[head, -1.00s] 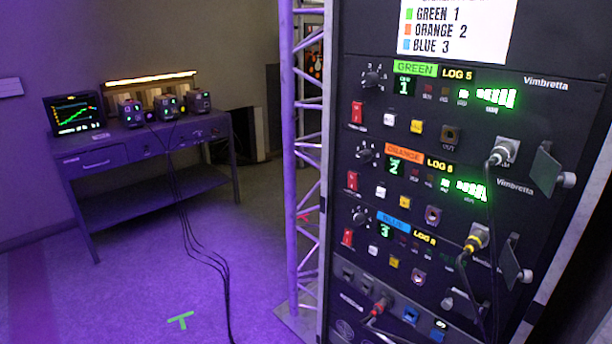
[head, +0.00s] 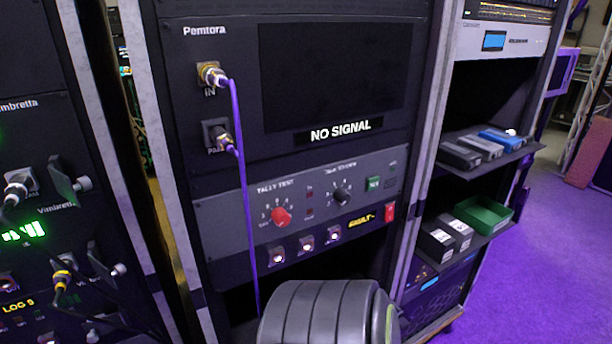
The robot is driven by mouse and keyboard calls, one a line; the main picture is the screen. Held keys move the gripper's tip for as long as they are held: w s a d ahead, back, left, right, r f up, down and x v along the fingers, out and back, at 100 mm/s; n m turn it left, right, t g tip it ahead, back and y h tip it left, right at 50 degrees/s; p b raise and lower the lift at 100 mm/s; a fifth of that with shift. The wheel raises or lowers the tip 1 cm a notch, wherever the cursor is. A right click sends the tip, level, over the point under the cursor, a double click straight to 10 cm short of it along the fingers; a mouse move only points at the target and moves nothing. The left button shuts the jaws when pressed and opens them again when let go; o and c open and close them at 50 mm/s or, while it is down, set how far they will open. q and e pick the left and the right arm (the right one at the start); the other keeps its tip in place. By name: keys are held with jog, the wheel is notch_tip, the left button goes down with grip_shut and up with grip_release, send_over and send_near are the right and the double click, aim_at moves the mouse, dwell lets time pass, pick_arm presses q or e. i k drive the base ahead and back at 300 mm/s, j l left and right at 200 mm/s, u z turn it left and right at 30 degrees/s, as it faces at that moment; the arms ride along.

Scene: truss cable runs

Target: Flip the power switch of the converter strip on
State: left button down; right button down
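A grey panel strip (head: 240,203) runs across the middle rack, under a dark "NO SIGNAL" screen (head: 335,75). It carries a red knob (head: 281,217) under "TALLY TEST", a black knob (head: 342,196), a green button (head: 373,184), a yellow "FAULT" label (head: 361,221) and a row of round sockets. A red rocker switch (head: 390,211) sits at its right end. Its position is too small to read. No label naming a converter strip is readable, so I cannot tell if this is it. Neither gripper is in view.
A purple cable (head: 245,200) hangs from plugs at the upper left of the middle rack. A dark ribbed rounded shape (head: 325,315) covers the rack's bottom. The right rack's shelves hold small boxes (head: 460,153) and a green tray (head: 487,214). Open purple floor (head: 545,275) lies right.

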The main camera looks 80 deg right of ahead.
aim_at(389, 209)
jog(key=z, duration=2.6)
